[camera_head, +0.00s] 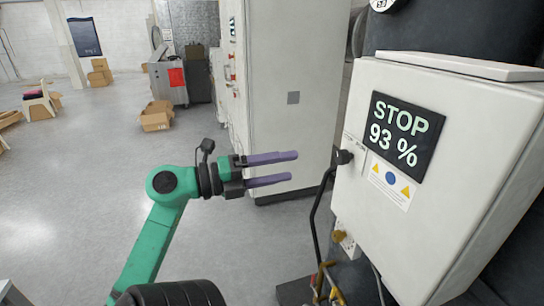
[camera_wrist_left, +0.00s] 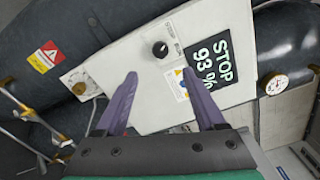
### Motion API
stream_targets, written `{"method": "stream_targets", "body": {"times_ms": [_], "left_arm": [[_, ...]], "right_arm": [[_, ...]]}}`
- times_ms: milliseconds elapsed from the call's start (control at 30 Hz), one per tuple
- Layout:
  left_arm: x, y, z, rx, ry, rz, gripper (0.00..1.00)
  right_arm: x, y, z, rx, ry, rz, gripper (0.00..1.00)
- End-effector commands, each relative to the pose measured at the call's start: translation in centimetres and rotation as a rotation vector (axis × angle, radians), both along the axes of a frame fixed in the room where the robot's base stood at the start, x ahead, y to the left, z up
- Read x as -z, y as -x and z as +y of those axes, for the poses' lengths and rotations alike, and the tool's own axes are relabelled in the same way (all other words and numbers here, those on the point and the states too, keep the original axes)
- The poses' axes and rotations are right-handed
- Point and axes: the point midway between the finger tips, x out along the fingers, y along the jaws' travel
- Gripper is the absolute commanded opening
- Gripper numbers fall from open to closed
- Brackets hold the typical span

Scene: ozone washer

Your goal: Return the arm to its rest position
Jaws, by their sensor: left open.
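My left gripper (camera_head: 295,168) is open and empty, its two purple fingers pointing right. It hangs in free air to the left of the white washer cabinet (camera_head: 390,235), apart from it. The green arm comes up from the bottom left of the head view. In the left wrist view, the open fingers (camera_wrist_left: 168,88) point toward the cabinet's front, with a black knob (camera_wrist_left: 160,49) beyond the gap between them. The display (camera_head: 407,135) reads "STOP 93 %". My right gripper is not in view.
A tall pale cabinet (camera_head: 292,75) stands behind the gripper. A black bent pipe (camera_head: 314,215) and a brass valve (camera_head: 340,236) are by the washer's left side. Cardboard boxes (camera_head: 157,116) lie on the far floor. The grey floor (camera_head: 90,170) on the left is largely clear.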

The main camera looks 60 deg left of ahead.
Motion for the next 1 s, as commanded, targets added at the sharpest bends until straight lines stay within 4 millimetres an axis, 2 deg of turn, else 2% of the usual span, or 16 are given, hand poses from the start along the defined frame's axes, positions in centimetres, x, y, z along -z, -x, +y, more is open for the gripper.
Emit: {"method": "stream_targets", "body": {"times_ms": [100,200,767,833,900,967,1000], "left_arm": [[0.2,1.7,0.6,-0.001,0.002,0.0,0.71],[0.0,2.2,0.7,0.0,0.001,-0.001,0.71],[0.0,2.1,0.8,0.0,0.007,-0.003,0.71],[0.5,1.8,1.9,-0.011,0.071,-0.021,0.71],[2.1,0.8,4.6,-0.04,0.224,-0.059,0.71],[4.9,-0.3,7.8,-0.089,0.405,-0.09,0.71],[7.6,-1.2,10.0,-0.134,0.534,-0.102,0.71]], "right_arm": [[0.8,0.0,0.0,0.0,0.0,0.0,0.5],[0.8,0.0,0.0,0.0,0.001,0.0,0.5],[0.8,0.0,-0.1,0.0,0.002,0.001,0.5],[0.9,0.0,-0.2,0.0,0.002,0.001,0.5],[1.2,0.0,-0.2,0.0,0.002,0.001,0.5],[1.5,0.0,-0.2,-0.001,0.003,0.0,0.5],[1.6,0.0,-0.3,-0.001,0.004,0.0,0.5]]}}
